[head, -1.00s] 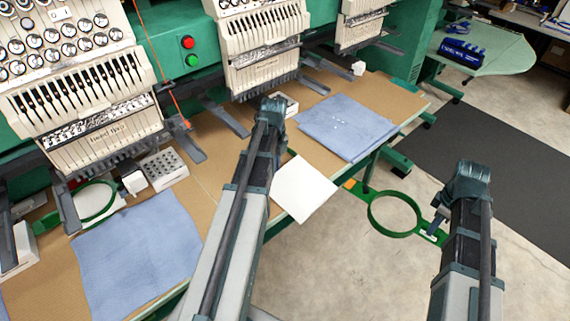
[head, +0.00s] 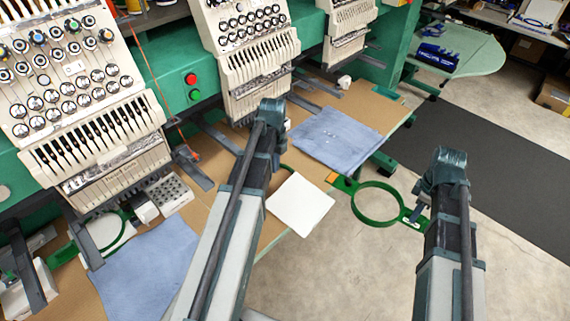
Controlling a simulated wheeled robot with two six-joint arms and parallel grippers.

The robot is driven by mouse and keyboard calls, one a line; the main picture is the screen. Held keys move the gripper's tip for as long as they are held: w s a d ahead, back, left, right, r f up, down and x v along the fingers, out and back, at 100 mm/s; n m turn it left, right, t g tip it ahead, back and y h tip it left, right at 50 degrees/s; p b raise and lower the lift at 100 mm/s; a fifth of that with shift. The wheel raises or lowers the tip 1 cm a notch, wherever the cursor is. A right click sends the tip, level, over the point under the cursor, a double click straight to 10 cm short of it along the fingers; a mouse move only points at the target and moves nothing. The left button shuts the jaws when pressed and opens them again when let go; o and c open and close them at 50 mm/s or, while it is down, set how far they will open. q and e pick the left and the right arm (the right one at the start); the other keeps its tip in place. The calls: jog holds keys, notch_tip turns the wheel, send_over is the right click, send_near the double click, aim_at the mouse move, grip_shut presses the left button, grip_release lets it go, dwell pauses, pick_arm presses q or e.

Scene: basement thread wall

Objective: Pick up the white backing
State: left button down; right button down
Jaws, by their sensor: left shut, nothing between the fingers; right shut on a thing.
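The white backing (head: 300,205) is a flat, pale square sheet at the table's front edge, just right of my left arm. My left gripper (head: 276,158) is mostly hidden behind its own wrist, above the sheet's upper left corner. It is shut and empty; I cannot tell whether it touches the sheet. My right gripper (head: 412,222) is shut on the handle of a green hoop (head: 355,216), held out over the floor right of the table. The hoop's ring is empty, with the floor showing through it.
Folded blue cloth (head: 337,139) lies on the brown table (head: 236,140) behind the backing, and another blue cloth (head: 145,272) lies at left. Embroidery heads (head: 250,60) stand along the back. A grey block with holes (head: 170,192) sits at left.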

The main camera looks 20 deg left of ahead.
pick_arm(q)
jog(key=c, duration=1.3)
grip_release()
jog(key=shift+d, duration=0.1)
jog(key=o, duration=0.5)
jog(key=d, duration=0.1)
jog(key=s+d+n, duration=0.1)
jog(key=d, duration=0.1)
jog(key=shift+s+n, duration=0.15)
jog(key=shift+n, duration=0.15)
jog(key=s+d+n, duration=0.5)
jog(key=d, duration=0.1)
jog(key=s+d+n, duration=0.5)
jog(key=d+n, duration=0.1)
jog(key=d, duration=0.1)
jog(key=s+d+n+y, duration=0.1)
jog(key=s+d+n, duration=0.4)
jog(key=d, duration=0.1)
jog(key=shift+s+d+r+n, duration=0.1)
jog(key=shift+d+n, duration=0.15)
jog(key=shift+n, duration=0.05)
